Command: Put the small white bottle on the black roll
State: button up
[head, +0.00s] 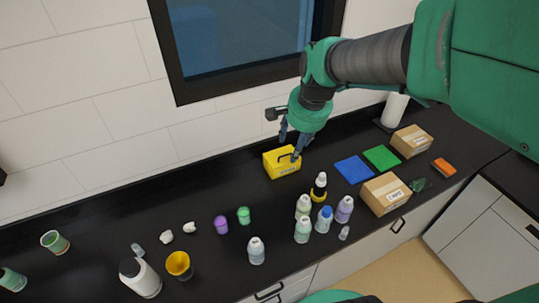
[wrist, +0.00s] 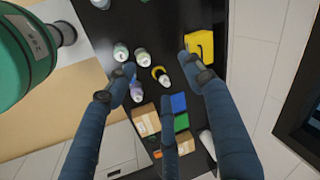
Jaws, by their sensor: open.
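My gripper (head: 291,146) is open and empty, above the bench by the yellow box; its spread fingers also show in the wrist view (wrist: 166,80). Several small whitish bottles stand upright; I cannot tell which one is meant. One white bottle (head: 256,251) stands alone near the front edge. Others, a white one (head: 303,206) and a white-green one (head: 303,230), stand in a cluster right of it. A black-and-yellow item with a white top (head: 320,186) stands behind the cluster. I cannot make out a separate black roll. My gripper touches no bottle.
The yellow box (head: 272,164) is under my gripper. Blue (head: 354,169) and green (head: 381,158) mats, cardboard boxes (head: 385,195) and a white roll on a stand (head: 394,111) are at right. Cups (head: 179,265) and a large white container (head: 139,278) are at left.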

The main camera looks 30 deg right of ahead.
jog(key=s+a+r+n+t, duration=0.1)
jog(key=s+a+r+n, duration=0.2)
jog(key=s+a+n, duration=0.2)
jog(key=s+a+r+n+t, duration=0.1)
jog(key=s+a+r+n, duration=0.3)
jog(key=s, duration=0.6)
jog(key=a+n, duration=0.2)
jog(key=n, duration=0.1)
jog(key=shift+s+a, duration=0.15)
jog(key=shift+a, duration=0.1)
notch_tip(320, 180, down, 15)
jog(key=b, duration=1.4)
jog(key=shift+r+b, duration=0.2)
jog(key=shift+b, duration=0.15)
